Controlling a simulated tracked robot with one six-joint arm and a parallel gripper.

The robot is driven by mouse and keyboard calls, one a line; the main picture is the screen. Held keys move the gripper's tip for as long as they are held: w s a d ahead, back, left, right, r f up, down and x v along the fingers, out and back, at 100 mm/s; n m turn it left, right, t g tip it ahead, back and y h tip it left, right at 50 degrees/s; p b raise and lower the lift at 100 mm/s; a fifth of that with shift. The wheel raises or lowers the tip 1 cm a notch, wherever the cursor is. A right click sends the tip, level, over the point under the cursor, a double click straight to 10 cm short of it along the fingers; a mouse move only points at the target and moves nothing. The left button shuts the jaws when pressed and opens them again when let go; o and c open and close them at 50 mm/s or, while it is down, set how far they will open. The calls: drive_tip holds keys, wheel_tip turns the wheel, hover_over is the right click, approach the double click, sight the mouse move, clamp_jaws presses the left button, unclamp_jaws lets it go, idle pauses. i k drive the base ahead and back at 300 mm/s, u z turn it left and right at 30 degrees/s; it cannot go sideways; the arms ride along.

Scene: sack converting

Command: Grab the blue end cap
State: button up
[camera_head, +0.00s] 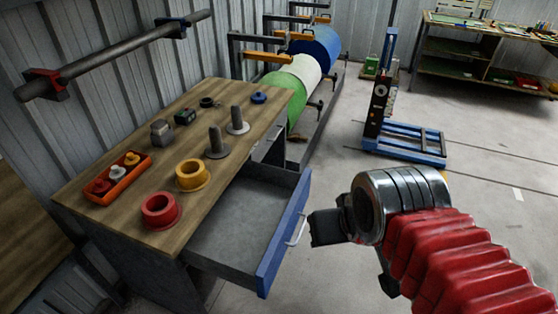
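A small blue round piece (258,98), which looks like the blue end cap, lies at the far right corner of the wooden table top (130,213). Nothing covers it. My gripper (326,228) is a dark shape at the end of my arm, at the right of the picture. It is in front of the table, beside the open drawer, well apart from the blue piece. Its fingers are too unclear to show whether they are apart, and I see nothing held.
A drawer (238,225) stands open between my gripper and the table. Flanged red (161,210) and yellow (192,176) rings, grey posted flanges (237,122) and an orange tray (118,178) stand on the table. Large rolls (303,72) are behind.

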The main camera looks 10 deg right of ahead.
sight(259, 96)
drive_tip(key=z, duration=1.1)
drive_tip(key=i, duration=2.7)
